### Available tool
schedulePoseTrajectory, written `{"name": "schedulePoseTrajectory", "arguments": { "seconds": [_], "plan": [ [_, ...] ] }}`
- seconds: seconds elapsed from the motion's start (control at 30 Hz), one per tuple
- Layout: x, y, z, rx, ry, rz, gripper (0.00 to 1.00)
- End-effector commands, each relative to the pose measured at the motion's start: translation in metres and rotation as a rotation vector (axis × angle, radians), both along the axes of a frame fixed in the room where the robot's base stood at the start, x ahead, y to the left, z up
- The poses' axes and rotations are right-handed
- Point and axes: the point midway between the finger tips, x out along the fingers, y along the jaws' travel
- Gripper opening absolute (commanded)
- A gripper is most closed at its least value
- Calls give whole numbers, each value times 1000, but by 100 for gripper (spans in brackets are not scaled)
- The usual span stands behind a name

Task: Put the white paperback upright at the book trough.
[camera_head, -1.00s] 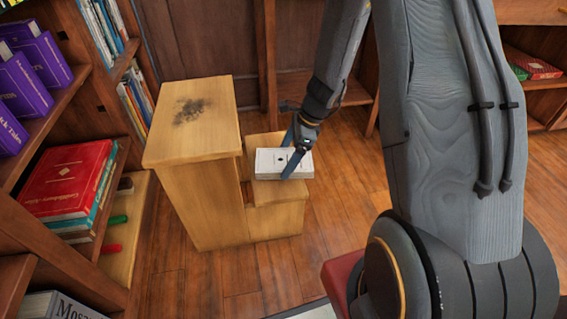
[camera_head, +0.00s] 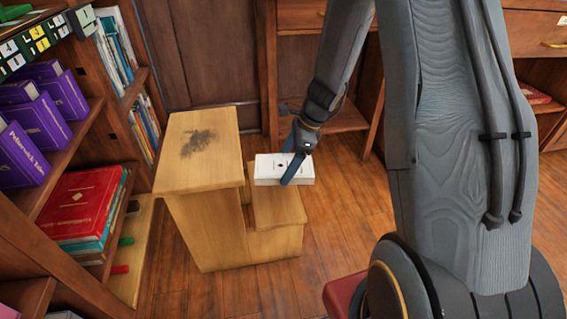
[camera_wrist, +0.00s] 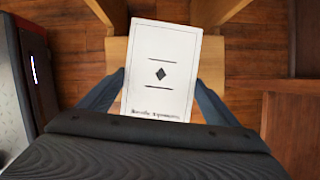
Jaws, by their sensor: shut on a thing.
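The white paperback (camera_head: 272,169) is held flat by my gripper (camera_head: 292,167), over the lower step of a wooden step stool (camera_head: 203,186). In the wrist view the white paperback (camera_wrist: 161,72) shows its cover with a black diamond and two lines, between the two blue fingers of my gripper (camera_wrist: 160,95). The fingers are shut on its sides. Whether the book touches the step below cannot be told. I cannot identify a book trough for sure in these views.
A bookcase at the left holds purple books (camera_head: 42,123), red books (camera_head: 82,203) and upright books (camera_head: 115,45). A dark red object (camera_head: 343,297) is near my base. Wooden floor (camera_head: 345,205) is clear right of the stool.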

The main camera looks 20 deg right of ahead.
Motion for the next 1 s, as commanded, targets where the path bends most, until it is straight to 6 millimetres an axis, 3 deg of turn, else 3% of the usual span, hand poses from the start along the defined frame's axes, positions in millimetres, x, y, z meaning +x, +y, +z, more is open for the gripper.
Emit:
{"name": "schedulePoseTrajectory", "arguments": {
  "seconds": [0.23, 0.37, 0.63, 1.0],
  "plan": [
    [-2, 2, 12, 0, 0, 25, 53],
    [-13, 9, 14, 0, -1, 154, 53],
    [-63, 28, 28, 0, 1, 720, 53],
    [-124, 22, 49, -1, 1, 1446, 53]
  ]
}}
